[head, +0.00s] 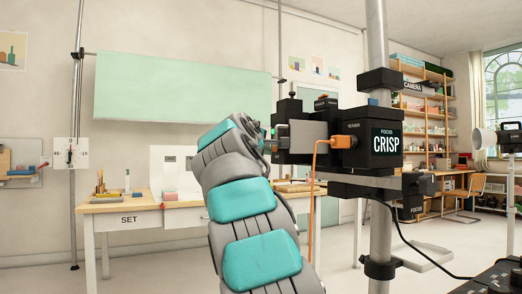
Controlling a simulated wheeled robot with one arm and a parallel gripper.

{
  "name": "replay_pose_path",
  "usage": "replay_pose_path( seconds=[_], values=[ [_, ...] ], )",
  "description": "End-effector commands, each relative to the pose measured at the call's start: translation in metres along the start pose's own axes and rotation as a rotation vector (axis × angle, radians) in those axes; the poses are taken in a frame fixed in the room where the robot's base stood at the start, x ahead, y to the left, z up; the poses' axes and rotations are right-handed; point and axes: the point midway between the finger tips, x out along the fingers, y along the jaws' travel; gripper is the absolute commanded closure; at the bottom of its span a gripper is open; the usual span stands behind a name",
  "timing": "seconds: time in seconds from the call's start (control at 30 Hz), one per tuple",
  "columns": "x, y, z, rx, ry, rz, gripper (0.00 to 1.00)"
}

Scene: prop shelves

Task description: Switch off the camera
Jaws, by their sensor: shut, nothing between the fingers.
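The black camera (310,155) is mounted on a grey metal pole (377,30) right of centre. Its side panel (386,140) reads "FOCUS CRISP". An orange plug and cable (345,142) sit on its side, and small dark knobs or buttons (325,102) stand on its top. My teal and grey arm rises from the bottom to the camera's left end. My gripper (268,146) is at that end, small and largely hidden by my arm; it appears shut and empty. I cannot tell whether it touches the camera. The power switch cannot be made out.
A table marked "SET" (130,219) with small blocks stands behind my arm. A black cable (400,235) hangs from the pole to a dark box (495,278) at the lower right. Shelves (436,125) and a chair (465,193) stand at the back right.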

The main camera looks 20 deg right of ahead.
Motion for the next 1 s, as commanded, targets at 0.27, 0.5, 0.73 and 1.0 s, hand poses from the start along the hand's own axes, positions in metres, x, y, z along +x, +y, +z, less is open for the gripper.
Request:
replay_pose_path(
  seconds=[0.27, 0.5, 0.73, 1.0],
  values=[
    [0.000, 0.000, 0.001, 0.000, 0.000, 0.000, 1.00],
    [0.004, -0.002, 0.006, -0.037, -0.005, 0.037, 1.00],
    [0.005, 0.000, 0.006, -0.057, -0.002, 0.061, 1.00],
    [-0.007, -0.007, -0.004, -0.059, 0.000, 0.062, 1.00]
  ],
)
